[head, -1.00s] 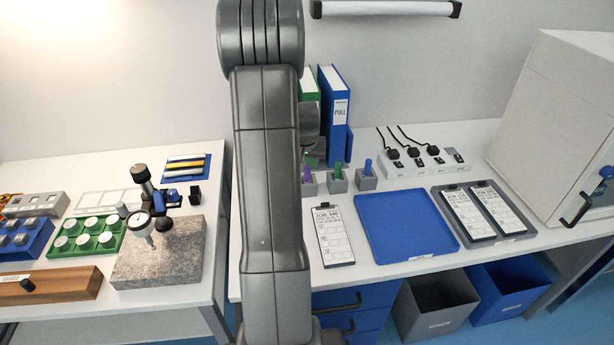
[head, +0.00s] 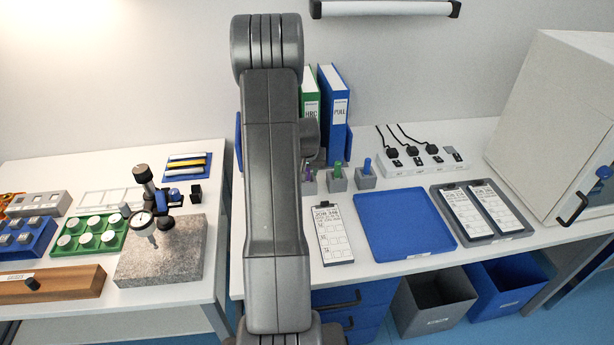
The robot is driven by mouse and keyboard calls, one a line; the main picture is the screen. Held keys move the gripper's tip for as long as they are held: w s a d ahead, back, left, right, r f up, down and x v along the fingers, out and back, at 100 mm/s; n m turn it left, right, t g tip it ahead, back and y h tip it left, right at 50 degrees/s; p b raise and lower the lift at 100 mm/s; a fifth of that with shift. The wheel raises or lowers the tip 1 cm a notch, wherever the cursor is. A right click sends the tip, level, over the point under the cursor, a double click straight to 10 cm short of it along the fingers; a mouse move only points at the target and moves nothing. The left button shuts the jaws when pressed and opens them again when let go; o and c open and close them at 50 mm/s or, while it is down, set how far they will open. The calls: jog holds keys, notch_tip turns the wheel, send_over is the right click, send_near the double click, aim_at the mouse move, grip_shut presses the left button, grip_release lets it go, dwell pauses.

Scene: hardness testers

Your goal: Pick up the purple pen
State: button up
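The purple pen (head: 308,172) stands upright in a small grey holder block (head: 309,187) on the right-hand bench, just right of my arm. My arm covers the middle of the view and partly hides this holder. A dark wrist part of my arm shows just above the pen. My gripper's fingers are hidden behind the arm, so I cannot see whether they touch the pen.
A green pen (head: 337,169) and a blue pen (head: 367,166) stand in similar blocks to the right. A clipboard (head: 333,236) and a blue tray (head: 405,222) lie in front. Green (head: 310,100) and blue (head: 334,105) binders stand behind.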

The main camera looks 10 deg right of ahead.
grip_shut()
notch_tip(320, 180, up, 10)
jog(key=shift+r+b, duration=0.1)
jog(key=shift+b, duration=0.65)
